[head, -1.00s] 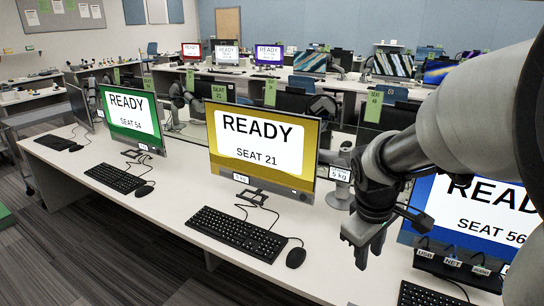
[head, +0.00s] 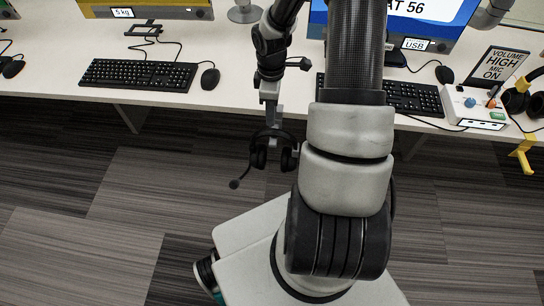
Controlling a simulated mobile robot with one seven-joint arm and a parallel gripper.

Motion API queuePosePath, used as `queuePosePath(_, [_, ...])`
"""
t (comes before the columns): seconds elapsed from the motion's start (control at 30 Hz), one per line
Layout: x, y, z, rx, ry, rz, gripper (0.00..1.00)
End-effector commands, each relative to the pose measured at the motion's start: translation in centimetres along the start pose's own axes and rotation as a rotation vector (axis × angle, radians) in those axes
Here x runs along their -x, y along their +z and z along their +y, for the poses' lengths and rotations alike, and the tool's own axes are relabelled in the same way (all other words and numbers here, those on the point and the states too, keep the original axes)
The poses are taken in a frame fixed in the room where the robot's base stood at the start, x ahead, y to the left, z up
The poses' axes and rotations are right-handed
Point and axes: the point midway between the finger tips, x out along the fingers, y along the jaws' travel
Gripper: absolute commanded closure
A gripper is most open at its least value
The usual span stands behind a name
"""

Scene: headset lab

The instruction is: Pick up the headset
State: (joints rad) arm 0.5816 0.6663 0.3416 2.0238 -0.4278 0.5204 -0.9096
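A black headset (head: 259,155) with a microphone boom shows in the head view, upright below the desk's front edge, in front of the dark floor. My gripper (head: 269,98) points down directly above it at the desk edge. A narrow grey piece runs down from there to the headband. I cannot tell whether it is a finger of mine or a hanger on the desk edge. The fingertips are too small and overlapped to show whether they are open or shut, or whether they hold the headset.
The white desk (head: 232,103) carries a keyboard (head: 138,75) and mouse (head: 210,78) at left. Another keyboard (head: 415,98) and a control box (head: 475,106) are at right. A second headset (head: 515,100) is at far right, near a yellow hook (head: 522,155). Floor in front is clear.

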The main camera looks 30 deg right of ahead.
Motion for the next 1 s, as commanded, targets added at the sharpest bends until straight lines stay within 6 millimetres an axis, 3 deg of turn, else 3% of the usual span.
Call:
queuePosePath(0.1, [-2.1, 0.0, 0.0, 0.000, -0.001, -0.001, 0.70])
queuePosePath(0.37, [-3.5, 0.0, 0.0, 0.000, 0.000, 0.000, 0.70])
queuePosePath(0.7, [-8.0, 0.4, -0.2, 0.000, 0.000, -0.001, 0.70])
queuePosePath(0.93, [-8.1, 0.4, -0.1, -0.001, 0.001, -0.001, 0.70])
queuePosePath(1.0, [-8.1, 0.4, -0.1, -0.001, 0.001, -0.001, 0.79])
